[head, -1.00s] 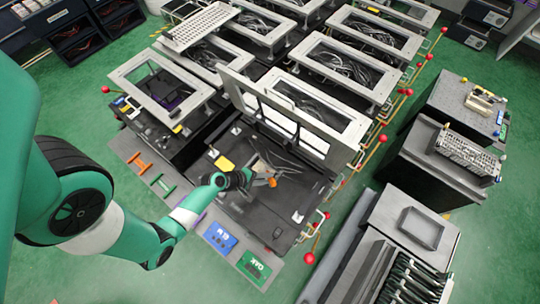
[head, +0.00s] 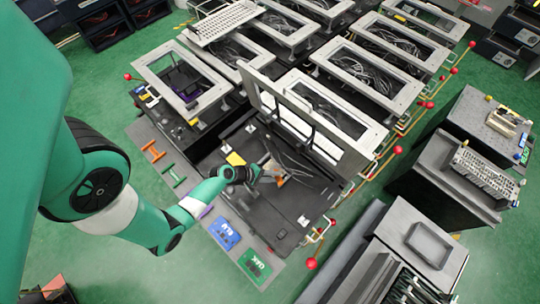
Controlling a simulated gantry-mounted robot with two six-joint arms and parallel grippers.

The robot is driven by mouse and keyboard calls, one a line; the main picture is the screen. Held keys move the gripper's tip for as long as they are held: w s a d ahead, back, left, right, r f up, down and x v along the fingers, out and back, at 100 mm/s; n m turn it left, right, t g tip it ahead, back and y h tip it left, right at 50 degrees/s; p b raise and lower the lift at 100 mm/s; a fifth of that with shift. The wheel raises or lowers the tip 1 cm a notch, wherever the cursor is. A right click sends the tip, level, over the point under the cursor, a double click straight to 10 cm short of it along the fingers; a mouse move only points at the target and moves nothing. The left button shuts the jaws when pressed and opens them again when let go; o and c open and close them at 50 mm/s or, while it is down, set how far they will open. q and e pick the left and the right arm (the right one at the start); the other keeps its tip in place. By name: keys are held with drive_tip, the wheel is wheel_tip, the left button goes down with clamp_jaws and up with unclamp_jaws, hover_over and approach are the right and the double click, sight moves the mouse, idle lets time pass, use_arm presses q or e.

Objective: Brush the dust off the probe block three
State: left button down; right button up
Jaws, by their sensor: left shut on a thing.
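My left gripper (head: 256,175) reaches into an open lever fixture (head: 298,218) whose framed lid stands raised. It is shut on a small brush (head: 271,165) with a pale part and an orange-brown part. The brush is low over the dark bed of the fixture, close to a bundle of dark cables (head: 290,165). Whether it touches anything there, I cannot tell. The probe blocks are too small or hidden to tell apart, and I see no clear dust. My right gripper is not in view.
The raised lid (head: 305,112) stands just behind the gripper. Blue (head: 224,233) and green (head: 254,265) tags lie at the front edge. Other framed fixtures (head: 182,85) stand behind and left. Grey benches (head: 425,243) are at right.

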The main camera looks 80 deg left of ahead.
sight(280, 183)
use_arm(q)
drive_tip(key=shift+w+d+f, duration=0.15)
drive_tip(key=shift+w+d, duration=0.2)
drive_tip(key=shift+d, duration=0.25)
drive_tip(key=shift+w+d+r+p, duration=0.15)
drive_tip(key=shift+w+d+p, duration=0.15)
drive_tip(key=shift+d+p, duration=0.2)
drive_tip(key=shift+w+d+r+p, duration=0.1)
drive_tip(key=shift+w+d+p, duration=0.25)
drive_tip(key=shift+d, duration=0.25)
drive_tip(key=shift+w+d+f+p, duration=0.1)
drive_tip(key=shift+w+d+p, duration=0.25)
drive_tip(key=shift+d, duration=0.2)
drive_tip(key=shift+s+a+f+b, duration=0.1)
drive_tip(key=shift+s+a+b, duration=0.05)
drive_tip(key=shift+a+b, duration=0.15)
drive_tip(key=shift+s+a+f+b, duration=0.1)
drive_tip(key=shift+s+a+b, duration=0.25)
drive_tip(key=shift+a, duration=0.2)
drive_tip(key=shift+s+a+b, duration=0.2)
drive_tip(key=shift+s+a, duration=0.1)
drive_tip(key=shift+a, duration=0.25)
drive_tip(key=shift+s+a, duration=0.2)
drive_tip(key=shift+a, duration=0.1)
drive_tip(key=shift+a, duration=0.1)
